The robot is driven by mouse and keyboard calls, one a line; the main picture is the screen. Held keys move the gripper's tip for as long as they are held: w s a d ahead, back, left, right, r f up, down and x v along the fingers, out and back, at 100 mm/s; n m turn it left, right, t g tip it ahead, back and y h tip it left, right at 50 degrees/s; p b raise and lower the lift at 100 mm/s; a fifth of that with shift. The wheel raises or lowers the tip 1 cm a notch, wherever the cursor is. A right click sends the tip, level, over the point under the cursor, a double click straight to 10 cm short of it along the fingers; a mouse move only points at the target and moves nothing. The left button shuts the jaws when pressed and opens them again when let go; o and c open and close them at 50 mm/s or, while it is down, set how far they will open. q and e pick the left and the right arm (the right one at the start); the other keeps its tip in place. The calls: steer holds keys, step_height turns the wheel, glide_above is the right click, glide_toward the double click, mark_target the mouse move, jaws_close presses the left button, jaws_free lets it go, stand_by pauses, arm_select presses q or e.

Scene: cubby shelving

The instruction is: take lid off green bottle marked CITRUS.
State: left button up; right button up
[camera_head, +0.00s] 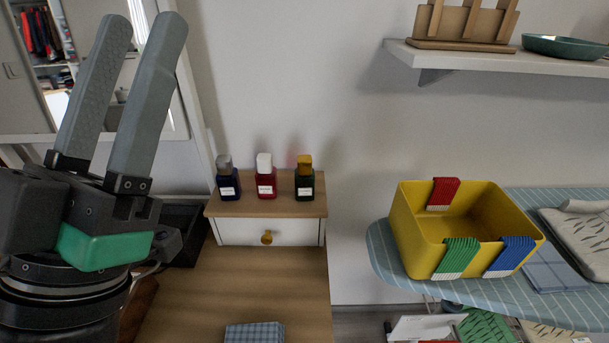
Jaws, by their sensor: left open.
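A dark green bottle (304,185) with a gold lid (305,161) stands upright on top of the small wooden drawer unit, at the right of a row of bottles. Its lid is on. It has a white label whose print is too small to read. My left gripper (147,28) is large in the left foreground, fingers pointing up, open and empty. It is left of the bottles and apart from them. My right gripper is not in view.
A blue bottle (228,182) and a red bottle (266,180) stand left of the green one. The drawer unit (230,231) sits on a wooden surface (270,290) with a folded checked cloth (254,333). A yellow bin (410,238) stands on an ironing board (384,262) at right.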

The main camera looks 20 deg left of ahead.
arm_select(q)
steer(key=shift+o, duration=0.2)
steer(key=o, duration=0.3)
steer(key=shift+o, duration=0.2)
